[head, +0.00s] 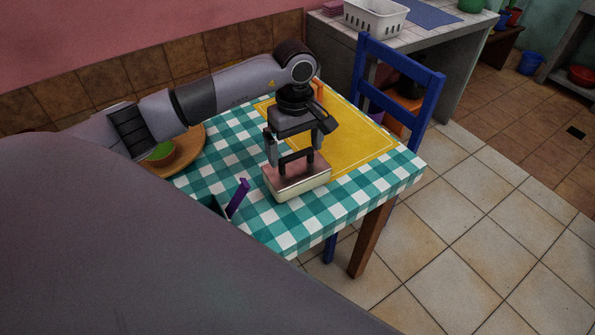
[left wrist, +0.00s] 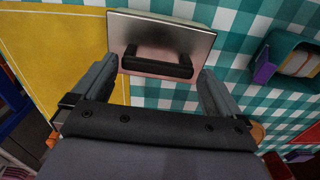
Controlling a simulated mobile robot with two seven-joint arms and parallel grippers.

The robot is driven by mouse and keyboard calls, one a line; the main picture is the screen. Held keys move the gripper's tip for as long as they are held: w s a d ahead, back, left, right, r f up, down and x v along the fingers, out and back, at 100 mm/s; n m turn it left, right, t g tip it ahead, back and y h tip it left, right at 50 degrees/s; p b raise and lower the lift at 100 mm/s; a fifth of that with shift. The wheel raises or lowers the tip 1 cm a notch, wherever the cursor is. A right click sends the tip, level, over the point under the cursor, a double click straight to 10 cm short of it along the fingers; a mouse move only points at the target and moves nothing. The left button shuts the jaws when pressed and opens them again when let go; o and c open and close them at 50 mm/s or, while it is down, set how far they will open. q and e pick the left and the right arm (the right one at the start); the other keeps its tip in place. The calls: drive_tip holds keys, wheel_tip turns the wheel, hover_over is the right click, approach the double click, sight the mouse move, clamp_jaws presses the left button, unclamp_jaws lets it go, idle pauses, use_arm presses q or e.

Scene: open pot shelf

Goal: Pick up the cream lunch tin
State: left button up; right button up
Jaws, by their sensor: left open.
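The cream lunch tin (head: 297,186) stands on the checked tablecloth near the front of the table. It has a pale metallic lid and a dark handle raised on top; the tin also shows in the left wrist view (left wrist: 150,30) with its handle (left wrist: 157,66). My left gripper (head: 294,146) is just above the tin, pointing down. Its fingers are spread wide, one toward each end of the handle. In the left wrist view the gripper (left wrist: 157,84) shows a gap between each finger and the handle. My right gripper is not in view.
A yellow mat (head: 357,143) lies behind the tin. A purple item (head: 238,197) stands left of it, in a teal holder (left wrist: 290,58). A blue chair (head: 431,85) stands at the table's far right.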

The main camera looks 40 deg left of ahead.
sight(297, 153)
use_arm(q)
wheel_tip(297, 153, down, 3)
drive_tip(key=shift+d+f, duration=0.1)
drive_tip(key=shift+f, duration=0.1)
drive_tip(key=shift+c, duration=0.3)
drive_tip(key=shift+w, duration=0.1)
drive_tip(key=c, duration=1.4)
drive_tip(key=shift+r, duration=0.1)
